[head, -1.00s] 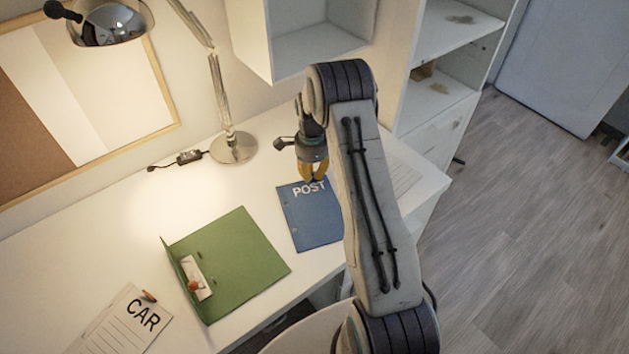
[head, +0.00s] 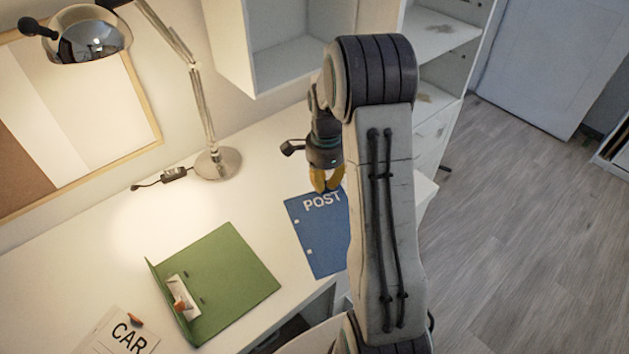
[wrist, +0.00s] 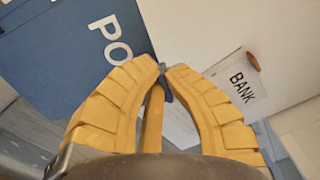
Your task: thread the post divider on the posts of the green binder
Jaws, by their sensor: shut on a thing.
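The post divider (head: 318,240) is a blue sheet marked POST with two holes along its left edge. My gripper (head: 327,185) is shut on its upper edge; in the wrist view my yellow fingertips (wrist: 163,72) pinch a small blue tab, with the blue sheet (wrist: 60,60) at upper left. My arm hides the divider's right part in the head view. I cannot tell how high it is above the desk. The green binder (head: 232,270) lies open to the left, apart from the divider. Its posts are on the white strip (head: 181,297) at its left, with an orange-brown piece there.
A CAR sheet (head: 118,340) with an orange piece lies at lower left. A BANK sheet (wrist: 236,85) shows in the wrist view. The lamp base (head: 217,164) stands behind the binder. The white desk (head: 110,255) is clear between lamp and binder. A shelf stands behind.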

